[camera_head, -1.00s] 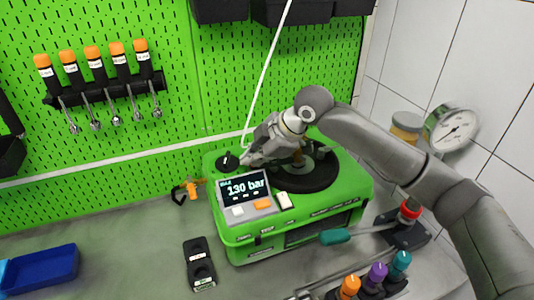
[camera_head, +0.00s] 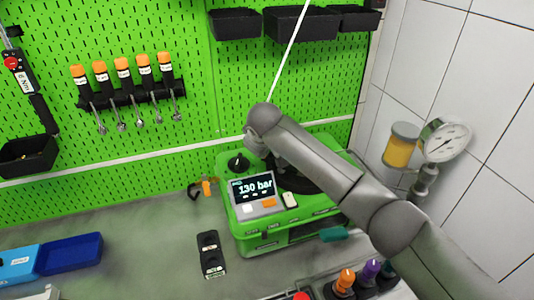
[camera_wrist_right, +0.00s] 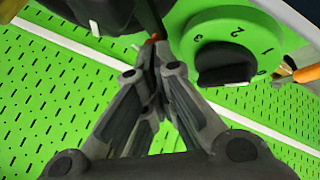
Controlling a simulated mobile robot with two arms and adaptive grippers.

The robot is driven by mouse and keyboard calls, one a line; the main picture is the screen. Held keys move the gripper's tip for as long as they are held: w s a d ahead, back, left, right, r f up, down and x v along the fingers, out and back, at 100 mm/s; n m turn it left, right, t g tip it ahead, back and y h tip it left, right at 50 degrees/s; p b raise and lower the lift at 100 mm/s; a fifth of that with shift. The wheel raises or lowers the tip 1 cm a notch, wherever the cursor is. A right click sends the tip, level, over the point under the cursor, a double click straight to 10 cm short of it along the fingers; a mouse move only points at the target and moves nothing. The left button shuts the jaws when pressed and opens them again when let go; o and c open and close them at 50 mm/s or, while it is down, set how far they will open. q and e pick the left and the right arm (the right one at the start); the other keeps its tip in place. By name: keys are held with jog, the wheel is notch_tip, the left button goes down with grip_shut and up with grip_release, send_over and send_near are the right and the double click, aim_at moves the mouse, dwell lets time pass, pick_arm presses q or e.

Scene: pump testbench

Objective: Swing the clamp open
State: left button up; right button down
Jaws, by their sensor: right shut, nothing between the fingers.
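The green pump testbench (camera_head: 262,240) stands on the bench with its display (camera_head: 252,188) reading 130 bar. A dark round part (camera_head: 318,180) on its top is mostly covered by my right arm. I cannot make out the clamp clearly; it may be behind the arm. In the right wrist view my right gripper (camera_wrist_right: 157,50) is shut and empty, its tips by a dark bar-like part (camera_wrist_right: 150,14) with a small orange-red spot. I cannot tell whether they touch. In the head view its fingers are hidden behind my wrist. My left gripper is not in view.
A black knob on a numbered green dial (camera_wrist_right: 225,62) is right of the fingertips. The pegboard (camera_head: 150,35) with a tool rack (camera_head: 130,98) is behind. A gauge (camera_head: 443,140) is on the right.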

jog(key=shift+w+d+f+m+h, duration=0.1)
jog(key=shift+w+d+m+h, duration=0.1)
jog(key=shift+w+m+h, duration=0.55)
jog(key=shift+m, duration=0.25)
jog(key=shift+w+d+p, duration=0.2)
jog(key=shift+w+p, duration=0.05)
jog(key=shift+p, duration=0.1)
dwell(1.0)
